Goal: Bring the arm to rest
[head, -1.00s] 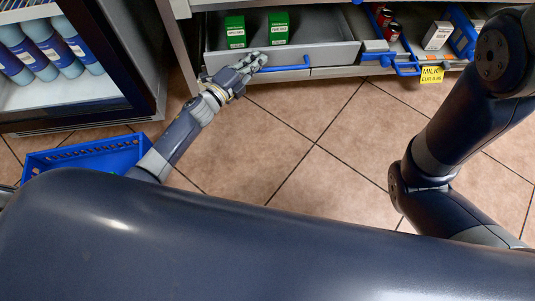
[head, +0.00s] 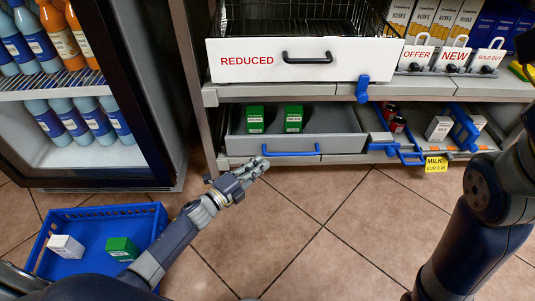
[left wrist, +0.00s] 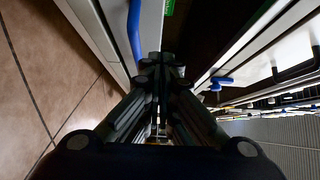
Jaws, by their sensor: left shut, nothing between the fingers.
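My left gripper (head: 252,170) is shut and empty, in front of the open lower drawer (head: 345,143) and a little below its blue handle (head: 290,153). In the left wrist view the closed fingers (left wrist: 160,62) point toward the drawer, with its blue handle (left wrist: 134,28) just left of them. My left arm (head: 172,245) reaches in from the lower left. My right arm (head: 480,215) shows at the right edge, but its gripper is out of view.
Two green boxes (head: 293,118) stand in the drawer. A blue crate (head: 150,212) on the floor holds a white box (head: 66,246) and a green box (head: 122,248). A bottle fridge (head: 165,100) stands left. A wire basket labelled REDUCED (head: 345,60) is above. Tiled floor (head: 330,220) is clear.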

